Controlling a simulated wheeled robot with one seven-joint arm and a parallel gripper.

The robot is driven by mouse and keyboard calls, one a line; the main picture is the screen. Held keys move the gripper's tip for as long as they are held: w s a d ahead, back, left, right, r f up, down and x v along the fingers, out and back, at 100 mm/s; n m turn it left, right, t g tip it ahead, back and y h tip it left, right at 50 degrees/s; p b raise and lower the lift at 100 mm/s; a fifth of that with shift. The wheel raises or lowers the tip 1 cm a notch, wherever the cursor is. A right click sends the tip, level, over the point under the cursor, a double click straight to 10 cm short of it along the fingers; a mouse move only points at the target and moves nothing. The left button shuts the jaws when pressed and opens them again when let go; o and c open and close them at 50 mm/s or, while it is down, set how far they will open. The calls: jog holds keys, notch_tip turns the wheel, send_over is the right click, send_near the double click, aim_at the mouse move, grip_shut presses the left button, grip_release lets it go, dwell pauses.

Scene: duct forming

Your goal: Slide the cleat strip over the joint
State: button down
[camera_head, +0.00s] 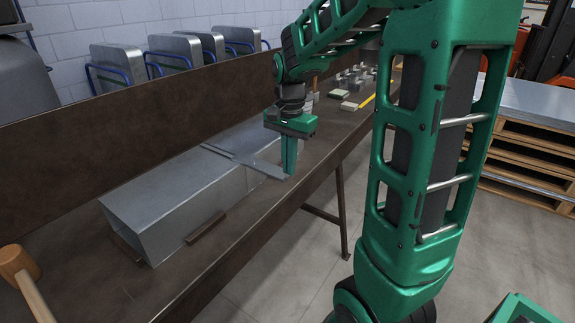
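A grey sheet-metal duct (165,195) lies along the workbench, its open end toward the lower left. A thin metal cleat strip (262,167) lies crosswise at the duct's top near its far part, and its near end sticks out past the duct's side. My gripper (289,172) points down at that protruding end and appears shut on it. The joint line (217,150) runs across the duct's top at the strip's far end. How far the strip overlaps the joint is too small to tell, and the finger gap is hidden.
The brown workbench (95,285) has a tall back panel (130,110). A wooden mallet (20,268) lies at lower left. Small blocks and a yellow item (367,99) sit farther along the bench.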

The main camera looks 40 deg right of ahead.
jog(key=shift+w, duration=0.1)
dwell(0.6)
jog(key=shift+w+a, duration=0.35)
jog(key=shift+w, duration=0.55)
jog(key=shift+w+a, duration=0.35)
jog(key=shift+w, duration=0.55)
jog(key=shift+w, duration=0.15)
jog(key=shift+w+a, duration=0.35)
jog(key=shift+w, duration=0.5)
jog(key=shift+w+a, duration=0.35)
jog(key=shift+w, duration=0.5)
jog(key=shift+w, duration=0.1)
jog(key=shift+w+a, duration=0.35)
jog(key=shift+w, duration=0.55)
jog(key=shift+w+a, duration=0.3)
jog(key=shift+w, duration=0.6)
jog(key=shift+w, duration=0.1)
jog(key=shift+w+a, duration=0.35)
jog(key=shift+w, duration=0.55)
jog(key=shift+w+a, duration=0.35)
jog(key=shift+w, duration=0.5)
jog(key=shift+w+a, duration=0.1)
jog(key=shift+w, duration=0.1)
